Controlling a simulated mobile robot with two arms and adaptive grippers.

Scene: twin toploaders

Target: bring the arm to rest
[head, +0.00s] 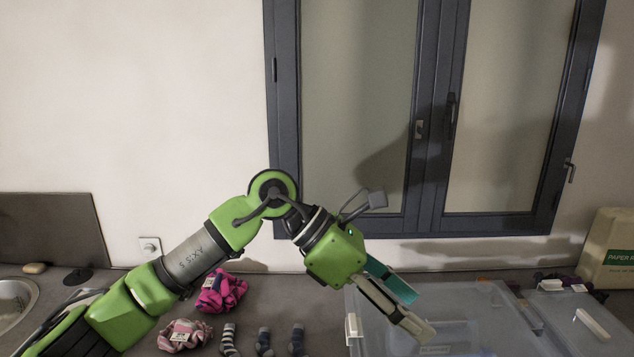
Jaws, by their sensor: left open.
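My left arm (190,262), green and grey, comes in from the lower left, bends at a raised elbow and slopes down to the right. My left gripper (418,315) is open, with a teal finger and a pale finger apart and nothing seen between them. It points down to the right, in front of or over a clear plastic box (480,318). The gap between gripper and box cannot be judged. My right gripper is not in view.
A magenta bundle (222,291), a pink bundle (185,336) and striped socks (229,340) lie on the grey counter below my arm. A second clear box (585,318) and a paper bag (608,250) stand right. A sink (14,303) is left; a dark-framed window (432,120) is behind.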

